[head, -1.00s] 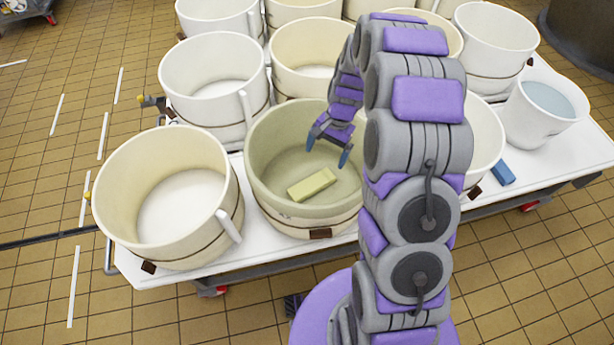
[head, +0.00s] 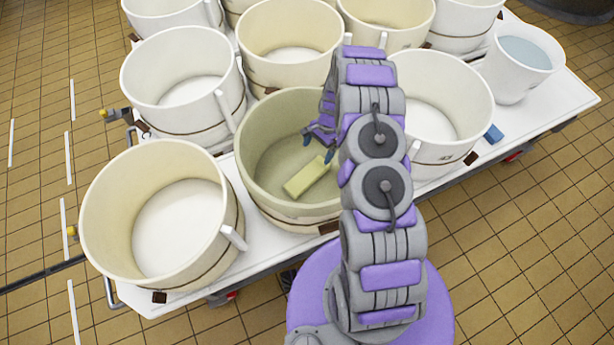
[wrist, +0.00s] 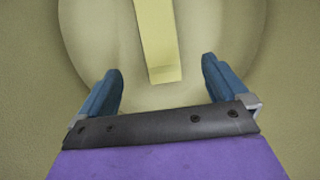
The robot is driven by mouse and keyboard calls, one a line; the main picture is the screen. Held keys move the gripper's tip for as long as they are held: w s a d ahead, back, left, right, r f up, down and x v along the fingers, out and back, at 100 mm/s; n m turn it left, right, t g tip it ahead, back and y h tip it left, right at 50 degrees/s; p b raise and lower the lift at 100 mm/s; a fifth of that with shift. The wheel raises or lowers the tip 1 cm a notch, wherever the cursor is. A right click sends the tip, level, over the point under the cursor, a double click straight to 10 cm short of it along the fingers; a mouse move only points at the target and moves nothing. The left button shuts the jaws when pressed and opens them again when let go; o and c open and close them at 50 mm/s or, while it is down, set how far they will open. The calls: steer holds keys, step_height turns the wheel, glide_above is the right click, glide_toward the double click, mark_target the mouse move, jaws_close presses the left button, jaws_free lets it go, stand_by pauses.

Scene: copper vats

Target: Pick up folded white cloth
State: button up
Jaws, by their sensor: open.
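The folded cloth (head: 306,176) looks pale yellow in this light. It lies as a narrow block on the floor of the greenish-cream vat (head: 262,122) in the front row. My gripper (head: 318,149) is inside that vat, above and just beyond the cloth's far end. In the wrist view, the cloth (wrist: 158,40) runs down from the top edge, and its near end lies between and ahead of my blue fingertips (wrist: 160,78). The cloth's top end is cut off in the wrist view.
Several cream vats crowd the white cart (head: 255,262). One empty vat (head: 160,215) stands close on the left, another (head: 440,105) on the right. Tiled floor surrounds the cart.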

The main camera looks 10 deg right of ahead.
steer(key=b, duration=0.2)
glide_above(307, 175)
steer(key=w, duration=0.2)
steer(key=f, duration=0.8)
steer(key=shift+s+d, duration=0.25)
steer(key=shift+d, duration=0.1)
steer(key=shift+s+d+f, duration=0.1)
steer(key=shift+d+f, duration=0.2)
steer(key=x, duration=0.1)
steer(key=b+x, duration=0.1)
steer(key=x, duration=0.2)
steer(key=shift+s+d+f+b, duration=0.2)
steer(key=shift+s+d+b, duration=0.15)
steer(key=shift+b, duration=0.05)
steer(key=shift+a+f, duration=0.25)
steer(key=shift+a, duration=0.05)
steer(key=shift+a+r, duration=0.1)
steer(key=shift+a, duration=0.15)
steer(key=shift+d, duration=0.45)
steer(key=c, duration=0.7)
steer(key=shift+a, duration=0.25)
steer(key=c, duration=0.4)
